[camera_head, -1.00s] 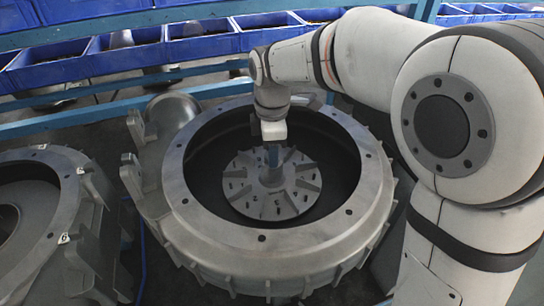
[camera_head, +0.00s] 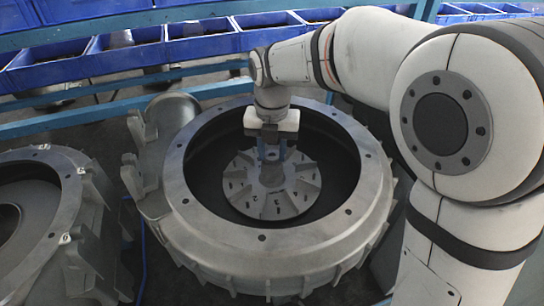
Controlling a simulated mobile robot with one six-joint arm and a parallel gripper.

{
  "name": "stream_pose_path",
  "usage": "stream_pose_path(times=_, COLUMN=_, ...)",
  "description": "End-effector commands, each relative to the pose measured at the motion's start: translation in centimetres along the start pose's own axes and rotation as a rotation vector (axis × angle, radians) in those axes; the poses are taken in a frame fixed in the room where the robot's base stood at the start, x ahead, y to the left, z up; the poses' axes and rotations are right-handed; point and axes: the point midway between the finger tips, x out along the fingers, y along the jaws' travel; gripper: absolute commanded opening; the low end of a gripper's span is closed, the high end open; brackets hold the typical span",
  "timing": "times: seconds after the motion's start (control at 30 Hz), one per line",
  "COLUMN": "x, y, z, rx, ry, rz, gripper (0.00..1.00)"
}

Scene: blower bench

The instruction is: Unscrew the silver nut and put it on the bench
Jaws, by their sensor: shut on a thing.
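My gripper (camera_head: 272,155) points straight down over the centre of the grey finned impeller (camera_head: 240,190) inside the large round blower housing (camera_head: 180,180). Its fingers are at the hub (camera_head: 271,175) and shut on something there. I take this to be the silver nut, but the fingers hide it and I cannot make it out. The impeller lies inside the dark bowl of the housing.
A second grey housing (camera_head: 60,185) stands at the left. Blue bins (camera_head: 200,46) line a blue rack (camera_head: 130,117) at the back. The housing's raised rim surrounds my gripper. My arm fills the right side.

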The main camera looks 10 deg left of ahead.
Motion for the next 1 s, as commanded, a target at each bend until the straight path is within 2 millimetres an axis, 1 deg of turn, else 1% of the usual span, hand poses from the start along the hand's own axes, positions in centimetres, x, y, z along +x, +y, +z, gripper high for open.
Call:
stream_pose_path(times=0.1, x=-0.01, y=0.0, z=0.0, rx=-0.14, ry=0.0, rz=0.0, gripper=0.07)
stream_pose_path(times=0.2, x=-0.01, y=0.0, z=0.0, rx=-0.22, ry=0.0, rz=0.0, gripper=0.07)
stream_pose_path(times=0.3, x=-0.01, y=0.0, z=0.0, rx=-0.251, ry=0.0, rz=0.0, gripper=0.07)
stream_pose_path(times=0.5, x=0.0, y=0.0, z=0.0, rx=-0.251, ry=0.0, rz=0.0, gripper=0.06)
stream_pose_path(times=0.53, x=0.0, y=0.0, z=0.0, rx=-0.251, ry=0.0, rz=0.0, gripper=0.34)
stream_pose_path(times=0.6, x=0.0, y=0.0, z=0.0, rx=-0.25, ry=0.0, rz=0.0, gripper=0.4)
stream_pose_path(times=0.93, x=-0.01, y=0.0, z=0.0, rx=-0.245, ry=0.0, rz=0.0, gripper=0.41)
stream_pose_path(times=1.0, x=-0.01, y=0.0, z=0.0, rx=-0.212, ry=0.0, rz=0.0, gripper=0.41)
